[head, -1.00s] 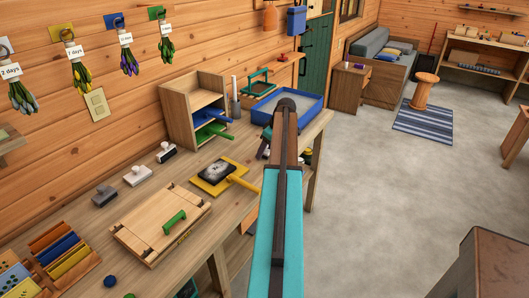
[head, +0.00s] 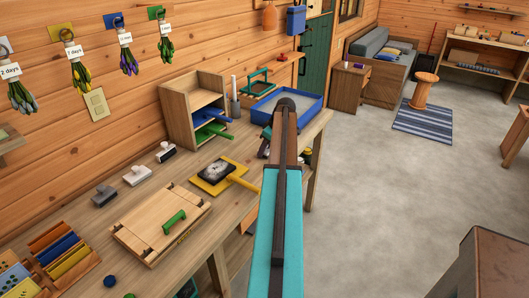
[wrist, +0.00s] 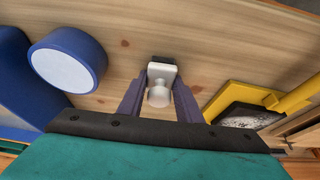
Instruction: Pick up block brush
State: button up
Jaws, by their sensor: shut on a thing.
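The block brush (wrist: 161,73), a small pale block with a dark edge and a rounded pale knob, sits between the two purple fingers of my gripper (wrist: 159,92) in the wrist view. The fingers are shut on it, with wood grain behind it. In the head view my own arm hides the fingertips and the held brush. Three similar small blocks stand apart on the bench there: a dark grey one (head: 104,196), a white one (head: 138,175) and a black-and-white one (head: 166,153).
A yellow-framed pad with a handle (head: 238,181) lies left of my arm, beyond a wooden press board (head: 140,226) with a green handle. A blue tray (head: 312,112) and wooden shelf (head: 165,120) stand farther back. A blue round object (wrist: 66,60) is close in the wrist view.

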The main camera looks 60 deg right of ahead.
jog(key=shift+r, duration=0.1)
jog(key=shift+r+b, duration=0.55)
jog(key=shift+r, duration=0.45)
jog(key=shift+s+r+b, duration=0.35)
jog(key=shift+s+r, duration=0.1)
jog(key=shift+r, duration=0.15)
jog(key=s+r+b, duration=0.1)
jog(key=s+b, duration=0.2)
jog(key=s, duration=1.2)
jog(key=shift+r, duration=0.35)
